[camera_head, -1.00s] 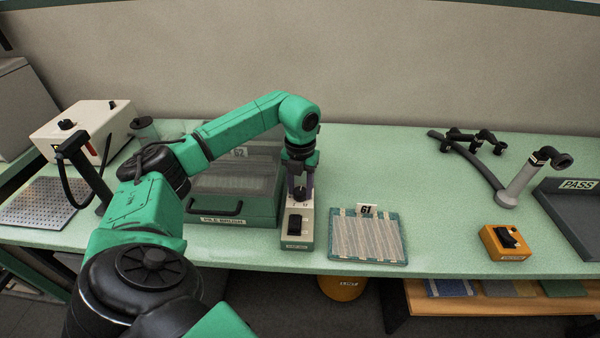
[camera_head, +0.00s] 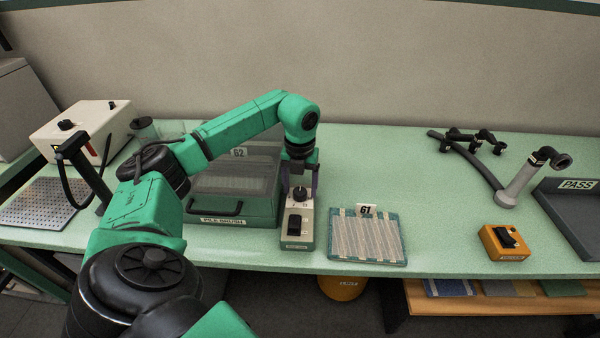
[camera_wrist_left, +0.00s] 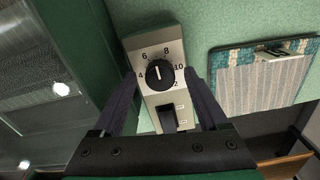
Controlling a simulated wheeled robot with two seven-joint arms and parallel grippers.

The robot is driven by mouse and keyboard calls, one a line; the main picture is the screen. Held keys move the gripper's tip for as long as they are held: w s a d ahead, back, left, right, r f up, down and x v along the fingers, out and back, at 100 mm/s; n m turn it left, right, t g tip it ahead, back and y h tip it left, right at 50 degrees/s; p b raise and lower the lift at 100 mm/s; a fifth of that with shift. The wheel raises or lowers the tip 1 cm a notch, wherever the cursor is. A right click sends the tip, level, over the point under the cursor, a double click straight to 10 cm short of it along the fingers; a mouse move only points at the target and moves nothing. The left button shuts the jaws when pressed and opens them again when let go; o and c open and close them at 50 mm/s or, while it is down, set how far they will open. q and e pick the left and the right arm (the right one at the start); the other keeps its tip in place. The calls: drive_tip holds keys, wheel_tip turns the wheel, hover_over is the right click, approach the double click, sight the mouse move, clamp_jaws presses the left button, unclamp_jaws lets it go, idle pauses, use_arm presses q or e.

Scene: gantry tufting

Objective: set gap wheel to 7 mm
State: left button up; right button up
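The gap wheel is a black round knob (camera_head: 299,194) on a beige control box (camera_head: 297,240). In the left wrist view the knob (camera_wrist_left: 160,75) has a dial marked 4, 6, 8, 10 around it. Its white mark points up, between 6 and 8; the exact value is hard to read. A black rocker switch (camera_wrist_left: 166,118) sits below it. My left gripper (camera_head: 300,184) points down over the box, open, with one finger on each side of the knob and apart from it. My right gripper is not in view.
A green case (camera_head: 232,207) stands close left of the box. A carpet sample (camera_head: 367,238) tagged 61 lies to the right. Farther right are an orange switch box (camera_head: 504,242), a grey handled tool (camera_head: 525,182) and a PASS tray (camera_head: 577,205). Bench behind the sample is clear.

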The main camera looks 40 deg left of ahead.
use_arm(q)
wheel_tip(320, 180, up, 8)
drive_tip(key=shift+r+b, duration=0.2)
drive_tip(key=shift+b, duration=0.45)
wheel_tip(320, 180, up, 6)
drive_tip(key=p, duration=0.3)
hover_over(300, 191)
drive_tip(key=shift+b, duration=0.35)
